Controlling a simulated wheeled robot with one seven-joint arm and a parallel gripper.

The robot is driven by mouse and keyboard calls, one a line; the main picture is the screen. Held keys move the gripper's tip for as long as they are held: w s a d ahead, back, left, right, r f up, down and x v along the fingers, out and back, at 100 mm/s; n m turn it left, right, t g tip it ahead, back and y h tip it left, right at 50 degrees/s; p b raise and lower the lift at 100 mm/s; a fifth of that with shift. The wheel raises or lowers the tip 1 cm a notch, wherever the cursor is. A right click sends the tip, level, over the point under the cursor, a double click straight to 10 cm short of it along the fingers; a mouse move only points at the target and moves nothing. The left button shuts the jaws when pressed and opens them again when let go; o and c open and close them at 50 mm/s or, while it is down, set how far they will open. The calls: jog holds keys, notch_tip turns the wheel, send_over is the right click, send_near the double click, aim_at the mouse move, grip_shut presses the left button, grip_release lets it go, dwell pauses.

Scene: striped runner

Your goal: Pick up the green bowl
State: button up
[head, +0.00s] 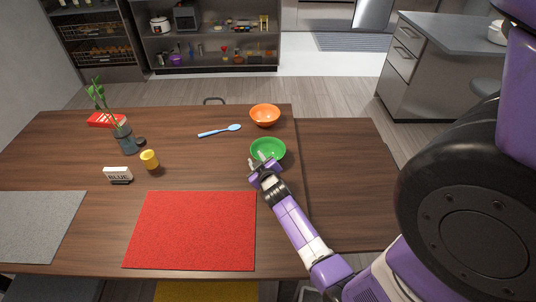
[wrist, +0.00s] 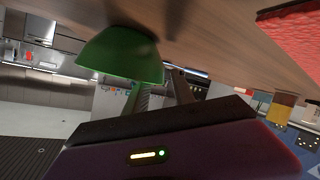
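The green bowl (head: 270,148) stands upright on the wooden table (head: 210,165), near its right part. My gripper (head: 262,160) is at the bowl's near side, and its fingers overlap the near rim in the head view. The fingers look spread apart. In the wrist view, which is upside down, the green bowl (wrist: 120,55) is close ahead of the gripper (wrist: 157,92). I cannot tell whether a finger touches the rim. The bowl rests on the table and nothing is seen inside it.
An orange bowl (head: 265,114) stands just behind the green one. A blue spoon (head: 219,130) lies to the left. A yellow cup (head: 149,159), a plant vase (head: 125,139) and a red mat (head: 192,230) are farther left. The table's right part (head: 345,170) is clear.

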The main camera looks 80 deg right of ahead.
jog(key=shift+w+d+f, duration=0.1)
jog(key=shift+w+d, duration=0.1)
jog(key=shift+d, duration=0.1)
jog(key=c, duration=0.6)
grip_shut()
jog(key=shift+s+f, duration=0.15)
jog(key=shift+f, duration=0.05)
dwell(0.5)
